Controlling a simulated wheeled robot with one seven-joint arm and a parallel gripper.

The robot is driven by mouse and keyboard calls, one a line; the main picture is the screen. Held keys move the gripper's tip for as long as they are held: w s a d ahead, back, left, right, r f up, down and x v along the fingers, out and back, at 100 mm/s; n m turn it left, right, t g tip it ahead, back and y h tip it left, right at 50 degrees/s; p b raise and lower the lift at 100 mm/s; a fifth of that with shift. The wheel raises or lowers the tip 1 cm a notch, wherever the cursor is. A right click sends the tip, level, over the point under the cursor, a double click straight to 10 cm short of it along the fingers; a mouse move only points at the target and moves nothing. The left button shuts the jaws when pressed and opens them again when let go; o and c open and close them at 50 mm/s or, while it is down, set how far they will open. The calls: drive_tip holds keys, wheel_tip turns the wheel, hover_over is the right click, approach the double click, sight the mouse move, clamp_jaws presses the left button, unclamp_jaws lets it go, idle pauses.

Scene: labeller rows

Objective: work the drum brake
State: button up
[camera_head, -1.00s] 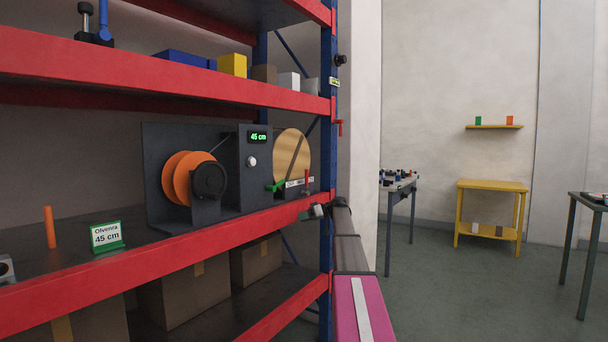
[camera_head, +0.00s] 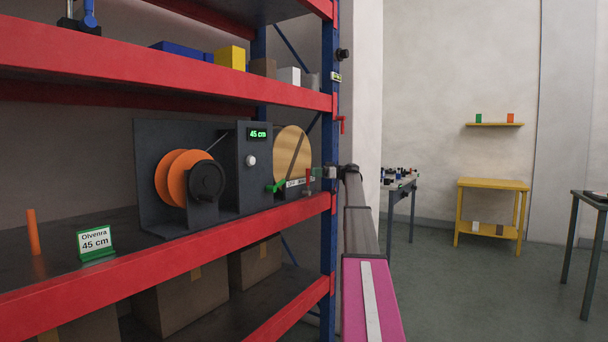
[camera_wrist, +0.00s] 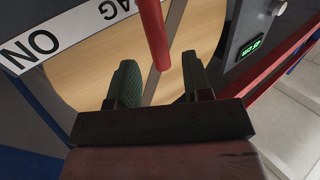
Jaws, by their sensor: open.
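The labelling machine (camera_head: 228,150) stands on the middle shelf, with an orange roll (camera_head: 170,178) and a tan disc (camera_head: 291,148). A label strip (camera_head: 296,183) below the disc carries lettering; the wrist view shows "ON" and "AG" upside down on it (camera_wrist: 70,32). An upright red lever (camera_head: 308,182) stands at the strip's right part. My gripper (camera_wrist: 160,74) is open in front of the disc. In the wrist view the red lever (camera_wrist: 155,32) has its tip near the gap between the fingertips; whether they touch is unclear. A green lever (camera_head: 276,186) is to the left.
A green sign (camera_head: 96,242) reads "Olvenra 45 cm", beside an orange stick (camera_head: 33,232). A blue rack post (camera_head: 328,140) stands right of the machine. Red beams (camera_head: 200,260) edge the shelves; boxes (camera_head: 175,295) lie below.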

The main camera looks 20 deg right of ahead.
drive_tip(key=x, duration=0.5)
drive_tip(key=shift+w+a, duration=0.15)
drive_tip(key=shift+a, duration=0.1)
drive_tip(key=shift+c, duration=0.3)
clamp_jaws()
drive_tip(key=w+d+m, duration=0.1)
drive_tip(key=d+m+y, duration=0.1)
drive_tip(key=shift+w+d+f+m+t, duration=0.1)
drive_tip(key=shift+w+m+t, duration=0.3)
drive_tip(key=shift+w+d+f+m+t+y, duration=0.15)
drive_tip(key=shift+w+d+m+t+y, duration=0.35)
drive_tip(key=shift+m, duration=0.4)
drive_tip(key=shift+s, duration=0.1)
